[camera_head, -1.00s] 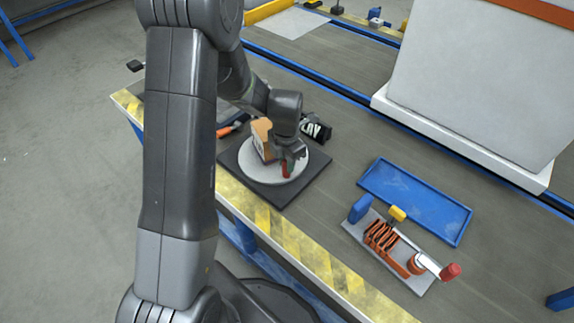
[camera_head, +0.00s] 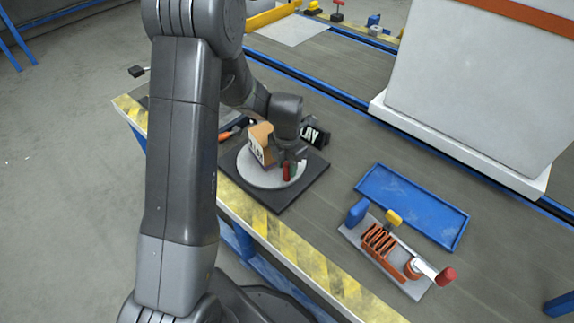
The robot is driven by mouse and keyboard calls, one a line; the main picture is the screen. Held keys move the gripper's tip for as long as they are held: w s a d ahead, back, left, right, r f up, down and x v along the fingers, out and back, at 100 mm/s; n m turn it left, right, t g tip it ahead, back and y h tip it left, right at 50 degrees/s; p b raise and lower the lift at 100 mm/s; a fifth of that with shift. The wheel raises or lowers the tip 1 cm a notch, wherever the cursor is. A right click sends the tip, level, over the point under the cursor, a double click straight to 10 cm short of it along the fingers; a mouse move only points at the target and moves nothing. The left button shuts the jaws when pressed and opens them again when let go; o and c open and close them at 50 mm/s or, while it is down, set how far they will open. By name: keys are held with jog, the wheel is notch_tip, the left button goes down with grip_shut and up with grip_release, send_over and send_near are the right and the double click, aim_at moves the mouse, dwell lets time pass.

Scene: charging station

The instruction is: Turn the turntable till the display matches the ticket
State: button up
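The turntable is a round light grey disc (camera_head: 262,179) on a dark square base (camera_head: 277,202), near the striped table edge. An orange-brown and white block (camera_head: 261,143) with dark lettering stands on the disc, left of my gripper. My gripper (camera_head: 290,170) points down over the disc's right part, at a small red upright piece (camera_head: 286,172). The fingers are small and partly hidden, so I cannot tell if they hold it. A black sign (camera_head: 315,135) with white letters stands behind, partly covered by my wrist; its full text is hidden. I cannot identify a ticket.
A blue tray (camera_head: 412,207) lies right of the turntable. In front of it is a grey fixture (camera_head: 387,262) with a copper-coloured coil and a red-tipped lever. A large white cabinet (camera_head: 470,90) stands at the back right.

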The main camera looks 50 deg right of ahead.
jog(key=shift+o, duration=0.7)
notch_tip(320, 180, up, 14)
jog(key=p, duration=0.2)
jog(key=shift+f, duration=0.2)
notch_tip(320, 180, down, 14)
jog(key=shift+a+r+b, duration=0.1)
jog(key=shift+r+b, duration=0.05)
jog(key=shift+b, duration=0.9)
jog(key=shift+r, duration=0.15)
